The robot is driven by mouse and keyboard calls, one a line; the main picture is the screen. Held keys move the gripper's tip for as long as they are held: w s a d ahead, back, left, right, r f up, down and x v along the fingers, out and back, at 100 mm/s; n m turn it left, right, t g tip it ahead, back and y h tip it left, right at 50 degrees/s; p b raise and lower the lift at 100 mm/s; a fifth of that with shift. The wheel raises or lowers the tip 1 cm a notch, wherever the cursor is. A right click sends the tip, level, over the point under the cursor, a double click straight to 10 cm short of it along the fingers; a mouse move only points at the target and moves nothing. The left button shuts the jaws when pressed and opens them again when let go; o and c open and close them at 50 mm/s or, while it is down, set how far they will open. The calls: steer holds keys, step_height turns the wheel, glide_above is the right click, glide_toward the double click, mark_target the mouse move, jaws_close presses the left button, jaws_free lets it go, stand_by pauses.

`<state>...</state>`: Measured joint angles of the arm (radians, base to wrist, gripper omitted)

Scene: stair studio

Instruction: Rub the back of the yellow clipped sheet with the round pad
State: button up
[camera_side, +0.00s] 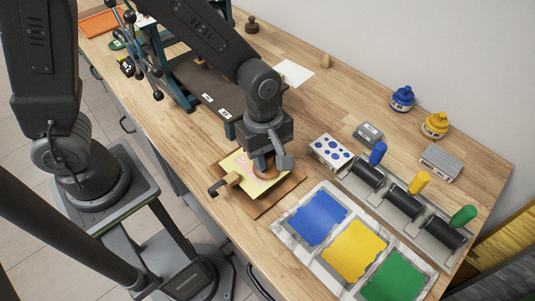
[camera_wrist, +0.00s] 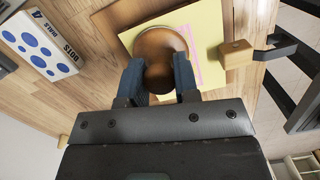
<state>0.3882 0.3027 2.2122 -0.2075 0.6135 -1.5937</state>
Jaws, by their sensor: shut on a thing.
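The yellow sheet (camera_side: 251,184) lies on a brown wooden board (camera_side: 290,187) near the front edge of the bench. Faint pink marks show on it. A clamp with a wooden block (camera_side: 230,180) sits at its left edge; the block also shows in the wrist view (camera_wrist: 236,54). My gripper (camera_wrist: 160,78) is shut on the round brown pad (camera_wrist: 161,43), one finger on each side. The pad is over the sheet and appears to rest on it; exact contact is hidden. In the side view my gripper (camera_side: 264,168) hides most of the pad.
Right of the board are blue, yellow and green ink slabs (camera_side: 354,248) and a tray of rollers (camera_side: 403,204). A white box with blue dots (camera_side: 329,150) stands close behind the board. A press (camera_side: 205,90) stands at the back left. Ink jars (camera_side: 402,98) stand near the wall.

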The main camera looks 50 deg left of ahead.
steer(key=shift+s+a+f, duration=0.1)
steer(key=shift+a+f, duration=0.05)
steer(key=shift+a, duration=0.85)
steer(key=shift+a+r, duration=0.2)
steer(key=shift+a, duration=1.45)
steer(key=shift+d+f, duration=0.15)
steer(key=shift+d, duration=1.9)
steer(key=shift+d, duration=0.1)
steer(key=shift+d, duration=0.8)
steer(key=shift+s, duration=0.55)
steer(key=shift+a, duration=3)
steer(key=shift+d, duration=3.05)
steer(key=shift+a, duration=3.05)
